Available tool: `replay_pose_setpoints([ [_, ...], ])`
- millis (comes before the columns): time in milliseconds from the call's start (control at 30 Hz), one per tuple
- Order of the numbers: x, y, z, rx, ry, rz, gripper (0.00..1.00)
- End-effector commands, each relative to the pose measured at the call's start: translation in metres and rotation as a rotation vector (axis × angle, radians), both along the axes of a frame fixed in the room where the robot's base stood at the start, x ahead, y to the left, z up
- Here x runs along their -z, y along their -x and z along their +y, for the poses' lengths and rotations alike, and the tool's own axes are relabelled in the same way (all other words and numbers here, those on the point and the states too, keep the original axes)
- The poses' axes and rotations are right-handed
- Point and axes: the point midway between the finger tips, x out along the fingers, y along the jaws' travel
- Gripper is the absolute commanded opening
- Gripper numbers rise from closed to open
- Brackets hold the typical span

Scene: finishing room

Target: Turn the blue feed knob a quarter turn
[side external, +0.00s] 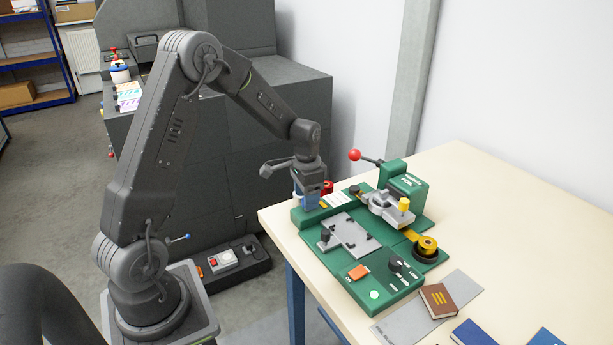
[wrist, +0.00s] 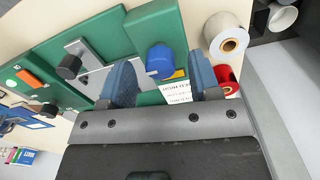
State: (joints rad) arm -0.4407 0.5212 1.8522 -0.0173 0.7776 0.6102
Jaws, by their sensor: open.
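The blue feed knob (wrist: 160,61) sticks out of the green machine (wrist: 158,25) near its edge in the wrist view. My gripper (wrist: 161,78) is open, with one blue finger to the left of the knob and one to the right. The knob lies between the fingers, toward their tips; I cannot tell whether either finger touches it. In the side view my gripper (side external: 308,203) points down at the left back end of the green machine (side external: 385,293). There the knob is hidden or cannot be told from the blue fingers.
A red roll (wrist: 227,80) and a white roll (wrist: 227,39) stand close right of the fingers. A red-balled lever (side external: 354,155) and yellow knob (side external: 404,204) rise from the machine. A brown book (side external: 438,300) lies in front. The table's back right is clear.

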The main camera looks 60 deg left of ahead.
Motion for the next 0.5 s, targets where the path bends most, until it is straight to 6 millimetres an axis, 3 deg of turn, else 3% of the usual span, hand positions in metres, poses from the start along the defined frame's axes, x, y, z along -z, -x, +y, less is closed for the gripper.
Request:
replay_pose_setpoints([
  [500,-0.106,0.0,0.002,0.0,-0.002,-0.003,0.57],
])
